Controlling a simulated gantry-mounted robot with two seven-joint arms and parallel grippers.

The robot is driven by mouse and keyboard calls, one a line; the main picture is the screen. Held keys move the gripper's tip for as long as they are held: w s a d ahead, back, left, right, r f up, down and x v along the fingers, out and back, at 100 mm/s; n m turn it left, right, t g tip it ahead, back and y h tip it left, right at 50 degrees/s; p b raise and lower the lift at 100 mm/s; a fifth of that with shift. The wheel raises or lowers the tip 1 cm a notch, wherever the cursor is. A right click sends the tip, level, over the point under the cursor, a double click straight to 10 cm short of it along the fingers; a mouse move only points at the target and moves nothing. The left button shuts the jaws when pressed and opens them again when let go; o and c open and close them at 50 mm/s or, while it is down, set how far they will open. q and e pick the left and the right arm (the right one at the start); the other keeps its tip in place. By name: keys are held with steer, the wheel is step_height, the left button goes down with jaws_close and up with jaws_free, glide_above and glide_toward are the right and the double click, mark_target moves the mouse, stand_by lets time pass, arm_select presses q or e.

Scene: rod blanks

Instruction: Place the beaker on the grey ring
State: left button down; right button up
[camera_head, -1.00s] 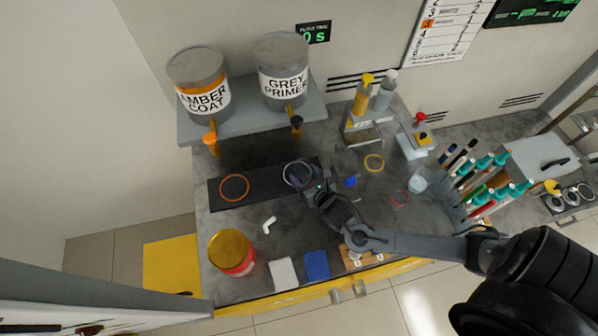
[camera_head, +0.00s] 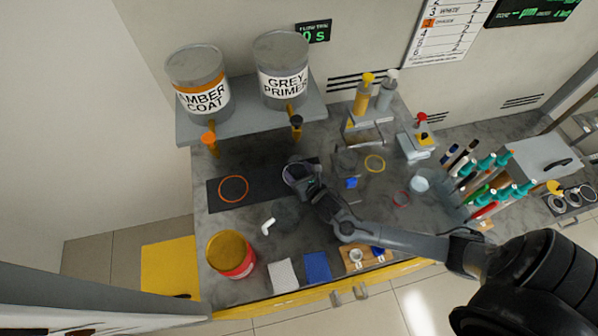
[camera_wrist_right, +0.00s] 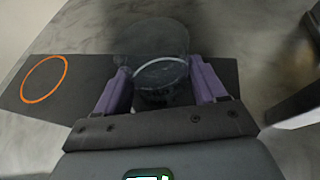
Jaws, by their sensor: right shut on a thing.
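My right gripper (camera_head: 301,181) is over the right part of the dark mat (camera_head: 262,181). It also shows in the right wrist view (camera_wrist_right: 160,88), where its two purple fingers are shut on the clear beaker (camera_wrist_right: 158,42). The beaker is see-through and looks roughly upright. The grey ring (camera_head: 285,174) shows only as a pale arc at the gripper in the head view. The beaker is over or at the ring; I cannot tell whether its base touches the mat. My left gripper is not in view.
An orange ring (camera_head: 234,189) lies on the mat's left part. Amber (camera_head: 203,97) and grey primer (camera_head: 283,82) cans with taps stand on the shelf behind. A red tin (camera_head: 232,262) and a white bent piece (camera_head: 268,226) are in front. A pen rack stands right.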

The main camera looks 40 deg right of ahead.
steer(key=shift+f, duration=0.1)
steer(key=o, duration=1)
steer(key=shift+s+a+r, duration=0.15)
steer(key=shift+s+r, duration=0.25)
steer(key=shift+s, duration=0.05)
steer(key=p+v, duration=0.2)
steer(key=v, duration=0.9)
steer(key=shift+f, duration=0.1)
steer(key=shift+s, duration=0.1)
